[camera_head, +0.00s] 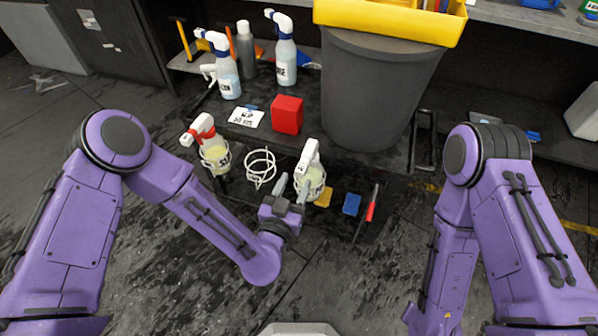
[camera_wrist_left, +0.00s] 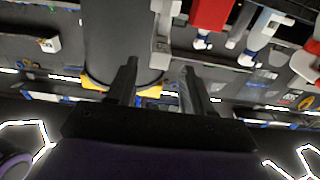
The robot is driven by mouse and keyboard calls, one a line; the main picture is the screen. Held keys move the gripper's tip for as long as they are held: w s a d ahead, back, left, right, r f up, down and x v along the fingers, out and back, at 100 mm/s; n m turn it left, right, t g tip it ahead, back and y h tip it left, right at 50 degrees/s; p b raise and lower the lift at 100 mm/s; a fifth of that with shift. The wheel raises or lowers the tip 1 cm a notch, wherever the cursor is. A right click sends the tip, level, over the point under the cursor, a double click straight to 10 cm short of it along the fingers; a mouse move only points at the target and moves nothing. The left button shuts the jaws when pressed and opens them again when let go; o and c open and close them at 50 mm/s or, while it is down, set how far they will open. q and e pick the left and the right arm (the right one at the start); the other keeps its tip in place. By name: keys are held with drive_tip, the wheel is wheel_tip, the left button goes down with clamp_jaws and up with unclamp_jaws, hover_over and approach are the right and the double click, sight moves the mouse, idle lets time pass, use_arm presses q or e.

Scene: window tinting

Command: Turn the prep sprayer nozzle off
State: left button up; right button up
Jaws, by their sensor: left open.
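A sprayer with a white head (camera_head: 309,156) and pale yellow contents stands at the front of the dark work surface. Another sprayer with a red and white head (camera_head: 203,131) and similar contents stands to its left. Their labels are too small to read, so I cannot tell which is the prep sprayer. My left gripper (camera_head: 293,186) is open beside the white-headed sprayer, its fingers pointing toward the surface and partly covering the bottle's left side. In the left wrist view its two fingers (camera_wrist_left: 158,72) are apart, with a white sprayer part (camera_wrist_left: 165,30) beyond them. My right gripper is out of view.
Two blue-and-white-headed sprayers (camera_head: 286,60) (camera_head: 222,75) and a grey bottle (camera_head: 245,48) stand behind. A blue block (camera_head: 351,204) lies right.

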sight(299, 175)
use_arm(q)
drive_tip(key=x, duration=0.4)
clamp_jaws()
